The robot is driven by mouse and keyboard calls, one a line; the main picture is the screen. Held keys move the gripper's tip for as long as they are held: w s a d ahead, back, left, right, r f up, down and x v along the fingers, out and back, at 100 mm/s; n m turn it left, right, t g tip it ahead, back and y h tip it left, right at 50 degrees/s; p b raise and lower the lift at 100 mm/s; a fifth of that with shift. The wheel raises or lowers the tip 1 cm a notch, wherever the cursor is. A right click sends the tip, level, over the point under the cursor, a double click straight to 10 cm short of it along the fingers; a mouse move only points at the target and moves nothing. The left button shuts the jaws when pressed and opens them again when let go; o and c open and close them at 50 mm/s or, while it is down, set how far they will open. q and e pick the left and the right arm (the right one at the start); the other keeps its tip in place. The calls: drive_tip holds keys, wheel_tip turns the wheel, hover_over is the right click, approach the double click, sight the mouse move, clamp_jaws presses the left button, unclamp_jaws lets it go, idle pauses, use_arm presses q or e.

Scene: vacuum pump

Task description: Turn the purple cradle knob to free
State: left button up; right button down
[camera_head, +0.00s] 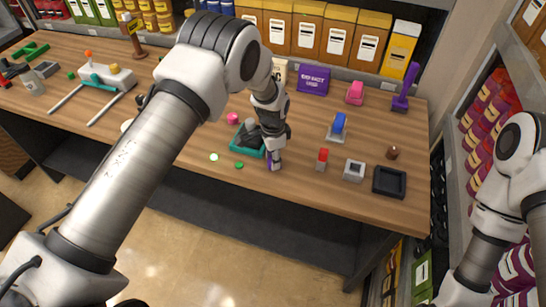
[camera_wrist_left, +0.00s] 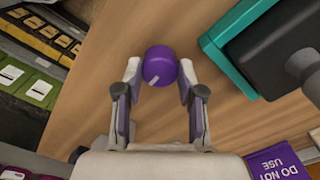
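The purple knob (camera_wrist_left: 160,66), round with a pale line on its face, shows in the left wrist view. My left gripper (camera_wrist_left: 159,72) has one finger on each side of it, with a narrow gap that looks clear of the knob. In the head view my left gripper (camera_head: 273,163) points down near the front of the table, just right of the teal cradle (camera_head: 239,148). The dark pump body (camera_wrist_left: 278,52) sits in the teal cradle (camera_wrist_left: 222,60). The knob is mostly hidden by my gripper in the head view. My right gripper is out of view.
A red-topped block (camera_head: 322,160), a grey square block (camera_head: 354,171) and a black tray (camera_head: 390,181) stand to the right. A purple sign (camera_head: 313,79) and a blue-topped stand (camera_head: 338,127) are behind. Green discs (camera_head: 239,165) lie near the front edge.

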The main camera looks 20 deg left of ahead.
use_arm(q)
drive_tip(key=shift+s+f, duration=0.15)
drive_tip(key=shift+f, duration=0.1)
drive_tip(key=shift+n+b, duration=0.4)
drive_tip(key=n+b, duration=0.1)
drive_tip(key=n, duration=0.1)
drive_tip(key=shift+f+n+b, duration=0.15)
drive_tip(key=shift+n+b, duration=0.2)
drive_tip(key=shift+n, duration=0.05)
drive_tip(key=n+b, duration=0.2)
drive_tip(key=n, duration=0.2)
drive_tip(key=shift+n, duration=0.3)
drive_tip(key=n+b, duration=0.1)
drive_tip(key=n, duration=0.3)
drive_tip(key=n+b, duration=0.1)
drive_tip(key=n, duration=0.4)
drive_tip(key=shift+n, duration=0.4)
